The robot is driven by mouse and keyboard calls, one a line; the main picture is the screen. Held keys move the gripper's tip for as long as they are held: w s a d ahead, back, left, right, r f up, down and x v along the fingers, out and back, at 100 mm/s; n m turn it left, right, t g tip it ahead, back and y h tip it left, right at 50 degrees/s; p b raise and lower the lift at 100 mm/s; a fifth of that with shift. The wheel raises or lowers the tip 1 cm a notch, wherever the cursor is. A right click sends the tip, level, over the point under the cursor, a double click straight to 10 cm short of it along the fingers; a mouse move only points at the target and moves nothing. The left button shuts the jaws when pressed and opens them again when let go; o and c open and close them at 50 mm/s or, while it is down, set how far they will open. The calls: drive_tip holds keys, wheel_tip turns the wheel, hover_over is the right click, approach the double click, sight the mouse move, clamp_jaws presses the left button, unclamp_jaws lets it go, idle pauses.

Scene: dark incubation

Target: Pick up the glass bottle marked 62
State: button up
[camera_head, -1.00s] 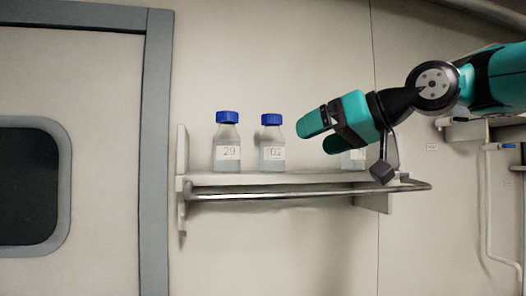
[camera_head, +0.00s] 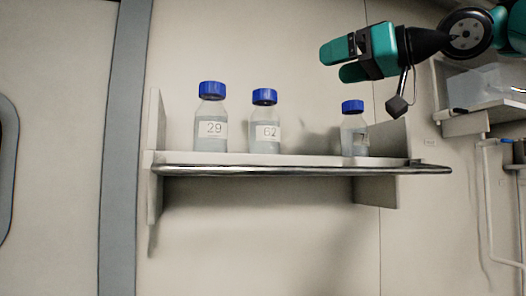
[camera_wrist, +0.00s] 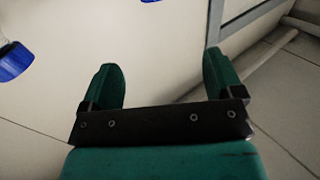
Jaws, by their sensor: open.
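The glass bottle marked 62 (camera_head: 265,122) stands upright on the wall shelf (camera_head: 290,160), with a blue cap and a white label. A like bottle marked 29 (camera_head: 211,118) stands to its left. My gripper (camera_head: 332,64) is open and empty, above the shelf and to the upper right of bottle 62, apart from it. In the wrist view my gripper (camera_wrist: 160,80) shows two green fingers spread with nothing between them. A blue cap (camera_wrist: 14,62) shows at that view's left edge; I cannot tell which bottle it belongs to.
A third blue-capped bottle (camera_head: 354,130) stands at the shelf's right end, below my gripper; its label is not readable. A metal rail (camera_head: 300,170) runs along the shelf's front. Side panels close both shelf ends. Another shelf (camera_head: 485,118) is at far right.

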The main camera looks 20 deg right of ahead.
wheel_tip(320, 180, down, 2)
drive_tip(key=b, duration=0.1)
drive_tip(key=p, duration=0.3)
approach(275, 92)
drive_tip(key=x, duration=0.6)
drive_tip(key=shift+a, duration=0.35)
drive_tip(key=shift+w+a, duration=0.3)
drive_tip(key=shift+w, duration=0.2)
drive_tip(key=p+x, duration=0.3)
drive_tip(key=x, duration=0.1)
drive_tip(key=shift+w+r+p, duration=0.15)
drive_tip(key=shift+w+p, duration=0.1)
drive_tip(key=shift+p, duration=0.15)
drive_tip(key=shift+w+a, duration=0.2)
drive_tip(key=shift+w, duration=0.2)
drive_tip(key=shift+f, duration=0.2)
drive_tip(key=shift+c, duration=0.2)
